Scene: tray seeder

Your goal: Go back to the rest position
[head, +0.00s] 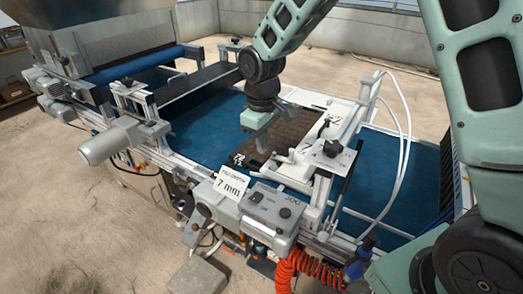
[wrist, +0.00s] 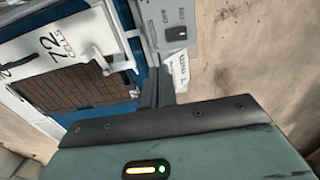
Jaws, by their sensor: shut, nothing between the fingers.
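In the wrist view the dark fingers (wrist: 150,88) show in front of the green gripper body. The cell tray (wrist: 75,85) lies left of them there, next to a white plate marked "72 cells" (wrist: 62,48). I cannot tell from the head view how high the fingertips are above the belt.
The tray seeder's blue belt (head: 200,128) runs across the scene. White hoses (head: 402,130) arch at the right, and an orange coiled hose (head: 300,265) hangs in front.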

